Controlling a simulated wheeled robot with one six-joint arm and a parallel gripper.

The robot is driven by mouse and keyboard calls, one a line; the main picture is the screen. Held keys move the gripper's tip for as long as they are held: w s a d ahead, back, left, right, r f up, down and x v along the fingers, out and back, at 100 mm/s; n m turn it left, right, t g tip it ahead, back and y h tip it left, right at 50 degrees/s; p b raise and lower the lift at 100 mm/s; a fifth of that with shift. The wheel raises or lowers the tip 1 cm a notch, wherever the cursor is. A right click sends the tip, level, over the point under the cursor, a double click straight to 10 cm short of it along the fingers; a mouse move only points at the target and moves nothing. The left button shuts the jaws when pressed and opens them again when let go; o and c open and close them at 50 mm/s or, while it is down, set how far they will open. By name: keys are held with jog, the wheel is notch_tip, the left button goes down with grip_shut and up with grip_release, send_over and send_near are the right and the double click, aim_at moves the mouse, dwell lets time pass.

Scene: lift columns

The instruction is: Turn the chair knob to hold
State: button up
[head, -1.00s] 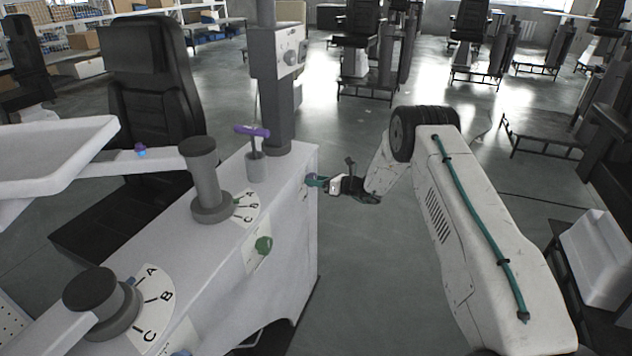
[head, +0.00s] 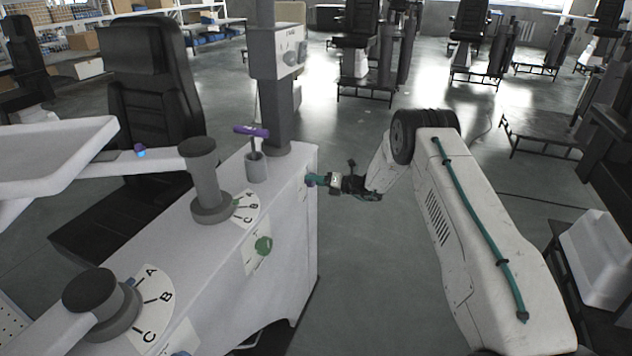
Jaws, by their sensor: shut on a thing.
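A green knob (head: 264,245) sits on a pale plate on the console's front face, apart from my gripper.
Two grey posts (head: 207,185) with lettered A-B-C dials stand on the console. A purple-handled lever (head: 252,131) and a tall column (head: 275,90) stand behind. A black chair (head: 150,80) is at the left. The floor right of the console is clear.

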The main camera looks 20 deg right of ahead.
jog(key=shift+d+f, duration=0.1)
jog(key=shift+d, duration=0.05)
jog(key=o, duration=0.9)
jog(key=shift+d, duration=0.1)
jog(key=shift+o, duration=0.2)
jog(key=v, duration=0.7)
jog(key=shift+s+d, duration=0.2)
jog(key=shift+s, duration=0.05)
